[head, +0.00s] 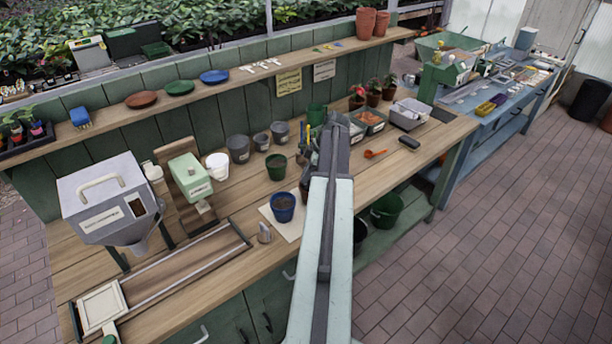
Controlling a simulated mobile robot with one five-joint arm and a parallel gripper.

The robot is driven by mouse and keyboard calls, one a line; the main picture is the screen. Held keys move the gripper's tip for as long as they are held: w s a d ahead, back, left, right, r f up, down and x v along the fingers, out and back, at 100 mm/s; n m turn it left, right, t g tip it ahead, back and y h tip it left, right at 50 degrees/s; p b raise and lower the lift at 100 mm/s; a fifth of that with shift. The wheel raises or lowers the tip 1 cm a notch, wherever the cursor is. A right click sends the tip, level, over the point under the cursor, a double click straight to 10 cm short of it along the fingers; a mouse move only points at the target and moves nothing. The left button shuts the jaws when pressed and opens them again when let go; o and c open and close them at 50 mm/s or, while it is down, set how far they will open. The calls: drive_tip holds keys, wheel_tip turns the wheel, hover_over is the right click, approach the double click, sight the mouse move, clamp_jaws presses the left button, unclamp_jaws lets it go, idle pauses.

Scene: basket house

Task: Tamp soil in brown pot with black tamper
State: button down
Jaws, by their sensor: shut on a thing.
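My arm reaches from the bottom of the head view over the bench, and my gripper (313,152) is at its far end, mostly hidden behind the arm. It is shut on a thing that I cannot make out. A dark shape (304,189) shows just left of the arm; I cannot tell whether it is the black tamper. A blue pot (283,206) with dark soil stands upright on a pale sheet (270,219), left of the arm.
A green pot (276,167) and grey pots (238,149) stand behind. A metal scoop (265,234) lies near the front edge. A hopper (108,200) and a green press (190,177) are left. Terracotta pots (366,22) stand on the shelf. Trays and plants are right.

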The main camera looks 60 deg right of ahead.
drive_tip(key=shift+r+p, duration=3.4)
drive_tip(key=shift+r, duration=0.15)
drive_tip(key=shift+f, duration=0.1)
